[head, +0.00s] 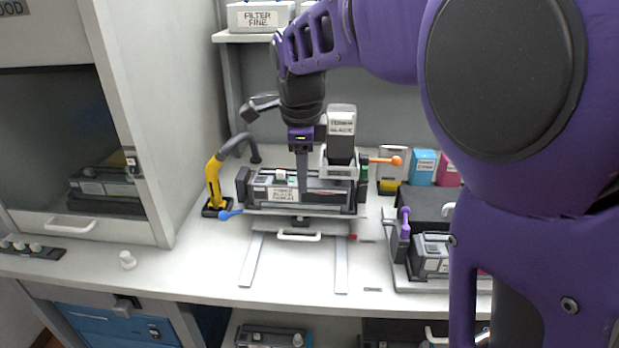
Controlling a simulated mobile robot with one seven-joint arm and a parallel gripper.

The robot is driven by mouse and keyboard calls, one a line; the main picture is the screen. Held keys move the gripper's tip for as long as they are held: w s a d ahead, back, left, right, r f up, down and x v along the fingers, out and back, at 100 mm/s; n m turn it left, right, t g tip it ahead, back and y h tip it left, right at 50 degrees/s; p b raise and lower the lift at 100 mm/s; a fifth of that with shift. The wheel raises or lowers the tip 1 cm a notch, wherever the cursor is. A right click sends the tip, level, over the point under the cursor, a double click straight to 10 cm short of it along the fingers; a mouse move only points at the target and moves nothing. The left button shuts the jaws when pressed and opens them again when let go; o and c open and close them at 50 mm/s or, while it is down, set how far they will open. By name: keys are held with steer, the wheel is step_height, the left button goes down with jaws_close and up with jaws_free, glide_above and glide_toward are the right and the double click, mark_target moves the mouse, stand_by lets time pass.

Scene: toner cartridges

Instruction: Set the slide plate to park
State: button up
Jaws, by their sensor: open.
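The slide plate (285,225) sits at the back end of two flat rails on the bench, with a white handle (300,235) on its front edge. A dark cartridge with a white label (284,195) lies in the fixture above the plate. My gripper (303,188) points down in front of this cartridge, above the handle; it is open, though its fingers overlap in this view. I cannot tell whether it touches the cartridge. My gripper hides part of the fixture. A red mark (352,237) shows beside the right rail; any park label is too small to read.
A yellow-and-grey hose nozzle (214,182) and a blue lever (230,214) stand left of the fixture. An orange-tipped lever (384,160) sticks out right. Another cartridge stand with a purple lever (405,222) is further right. The rails' front stretch (300,270) is clear.

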mark_target(301, 237)
steer(key=shift+m, duration=0.3)
steer(key=b+x, duration=0.1)
steer(key=x, duration=0.5)
steer(key=b+x, duration=0.1)
steer(key=x, duration=0.5)
steer(key=s+b+x, duration=0.1)
steer(key=x, duration=0.5)
steer(key=shift+a, duration=0.3)
steer(key=shift+c, duration=0.3)
jaws_close()
